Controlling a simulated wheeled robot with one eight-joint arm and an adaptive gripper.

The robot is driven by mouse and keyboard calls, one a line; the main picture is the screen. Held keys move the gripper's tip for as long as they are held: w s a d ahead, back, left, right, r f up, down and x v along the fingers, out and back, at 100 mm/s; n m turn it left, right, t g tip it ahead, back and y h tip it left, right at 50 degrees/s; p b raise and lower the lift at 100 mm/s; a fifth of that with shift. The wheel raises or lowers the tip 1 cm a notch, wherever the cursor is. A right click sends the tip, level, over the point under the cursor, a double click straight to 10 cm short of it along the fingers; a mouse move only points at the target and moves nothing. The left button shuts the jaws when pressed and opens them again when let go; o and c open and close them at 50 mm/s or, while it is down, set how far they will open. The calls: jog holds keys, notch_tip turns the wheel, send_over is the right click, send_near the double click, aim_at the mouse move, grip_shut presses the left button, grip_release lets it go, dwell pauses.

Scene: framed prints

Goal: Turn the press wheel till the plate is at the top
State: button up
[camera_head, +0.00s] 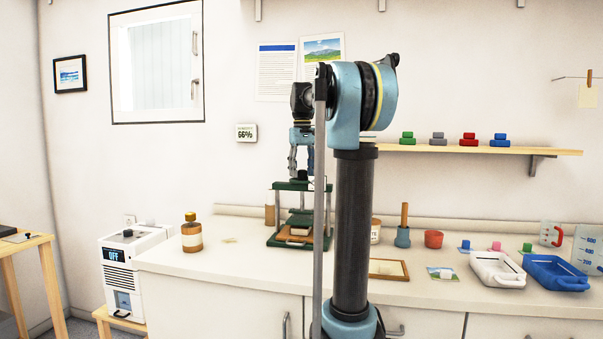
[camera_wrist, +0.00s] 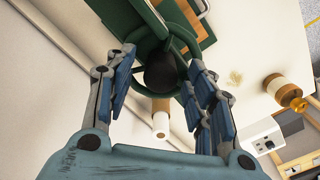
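The green press (camera_head: 275,213) stands on the counter, partly behind my arm, with a top beam on light posts. A dark green plate (camera_head: 298,218) sits between the top beam and the bed, in the lower part of the frame. The green press wheel (camera_wrist: 138,57) with a dark hub (camera_wrist: 160,72) shows in the wrist view. My gripper (camera_head: 301,172) points down just above the press top. In the wrist view its blue-padded fingers (camera_wrist: 160,62) are spread apart on either side of the hub. I cannot tell whether they touch the wheel rim.
A brown bottle (camera_head: 192,236) stands left of the press. A mortar with pestle (camera_head: 403,237), a wooden frame (camera_head: 388,269), a white tray (camera_head: 497,270) and a blue tray (camera_head: 556,273) lie to the right. A shelf (camera_head: 480,149) hangs on the wall.

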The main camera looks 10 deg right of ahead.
jog(key=shift+r, duration=0.1)
notch_tip(320, 180, up, 12)
dwell(0.6)
jog(key=shift+w, duration=0.1)
